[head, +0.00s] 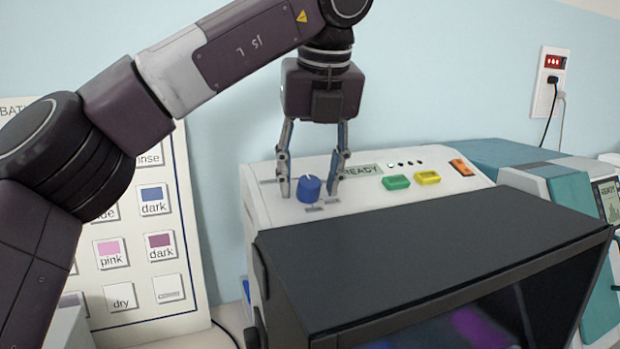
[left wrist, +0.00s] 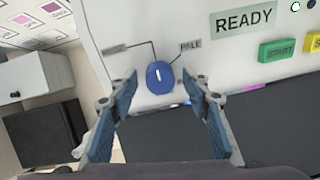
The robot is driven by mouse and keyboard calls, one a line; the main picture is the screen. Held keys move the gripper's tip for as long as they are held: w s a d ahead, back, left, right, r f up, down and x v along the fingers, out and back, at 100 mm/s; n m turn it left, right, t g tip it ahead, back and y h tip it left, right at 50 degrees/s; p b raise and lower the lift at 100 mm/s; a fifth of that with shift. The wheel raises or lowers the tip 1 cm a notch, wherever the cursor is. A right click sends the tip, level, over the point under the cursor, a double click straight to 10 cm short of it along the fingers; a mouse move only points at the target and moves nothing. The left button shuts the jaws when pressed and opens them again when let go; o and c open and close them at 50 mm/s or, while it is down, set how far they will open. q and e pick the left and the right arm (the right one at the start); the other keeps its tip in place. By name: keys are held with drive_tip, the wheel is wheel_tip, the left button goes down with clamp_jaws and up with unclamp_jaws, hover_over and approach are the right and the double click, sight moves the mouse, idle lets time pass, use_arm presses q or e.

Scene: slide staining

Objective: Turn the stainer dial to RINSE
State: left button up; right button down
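The stainer (head: 255,202) is a white machine with a dark sloping hood. Its blue dial (head: 308,189) sits at the left of the top panel, with small labels around it. In the left wrist view the dial (left wrist: 160,78) has a white pointer mark, and a label to its upper right reads PALE; the other labels are unreadable. My left gripper (head: 312,190) points down with its fingers apart, one on each side of the dial. In the left wrist view the fingers (left wrist: 165,100) are wide, with gaps to the dial. My right gripper is not seen.
A READY display (head: 360,170), a green button (head: 396,182), a yellow button (head: 427,178) and an orange switch (head: 462,167) lie right of the dial. The dark hood (head: 420,245) rises in front. A chart board (head: 135,285) stands left, a teal machine (head: 580,205) right.

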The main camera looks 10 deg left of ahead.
use_arm(q)
drive_tip(key=v, duration=1.2)
idle(0.5)
